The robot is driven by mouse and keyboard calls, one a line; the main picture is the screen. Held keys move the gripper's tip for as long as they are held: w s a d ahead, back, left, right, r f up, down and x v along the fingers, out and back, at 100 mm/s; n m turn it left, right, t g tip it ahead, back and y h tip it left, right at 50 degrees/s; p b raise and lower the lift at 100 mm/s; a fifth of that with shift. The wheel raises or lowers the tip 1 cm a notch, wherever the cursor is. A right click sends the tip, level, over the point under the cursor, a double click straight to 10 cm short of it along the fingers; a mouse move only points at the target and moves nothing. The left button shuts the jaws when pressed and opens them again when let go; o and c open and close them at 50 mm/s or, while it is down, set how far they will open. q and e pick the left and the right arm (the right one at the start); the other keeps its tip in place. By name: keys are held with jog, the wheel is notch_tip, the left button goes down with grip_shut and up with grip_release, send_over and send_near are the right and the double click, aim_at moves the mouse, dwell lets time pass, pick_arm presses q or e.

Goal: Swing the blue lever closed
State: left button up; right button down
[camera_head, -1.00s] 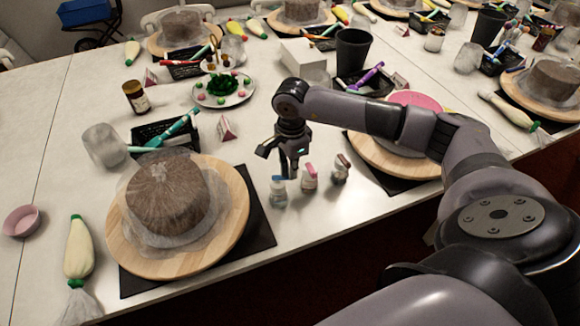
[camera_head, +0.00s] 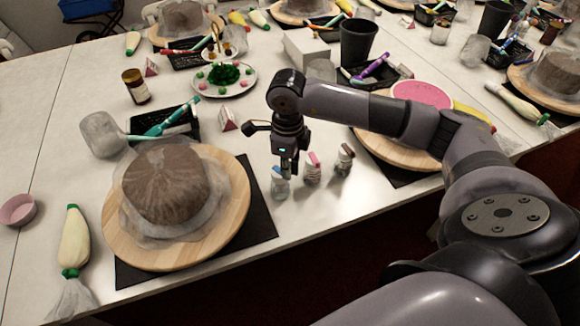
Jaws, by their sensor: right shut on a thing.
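A small clear bottle (camera_head: 279,188) with a blue lever (camera_head: 277,172) at its top stands upright near the front edge of the table. My right gripper (camera_head: 288,169) points down at the top of this bottle and is shut on the blue lever. Its fingers partly hide the lever, so its exact angle cannot be told. The bottle with a pink top (camera_head: 312,168) and the bottle with a dark top (camera_head: 344,159) stand just to the right. My left gripper is not in view.
A wrapped cake on a wooden turntable (camera_head: 231,222) stands to the left on a black mat (camera_head: 262,222). Another turntable (camera_head: 400,155) is to the right, behind my right arm. The table edge is close in front.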

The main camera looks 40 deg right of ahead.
jog(key=shift+a+m, duration=0.15)
jog(key=shift+m, duration=0.15)
dwell(0.4)
jog(key=c, duration=1.7)
grip_release()
jog(key=shift+r, duration=0.15)
notch_tip(320, 180, up, 12)
jog(key=shift+a+f, duration=0.1)
jog(key=shift+f, duration=0.1)
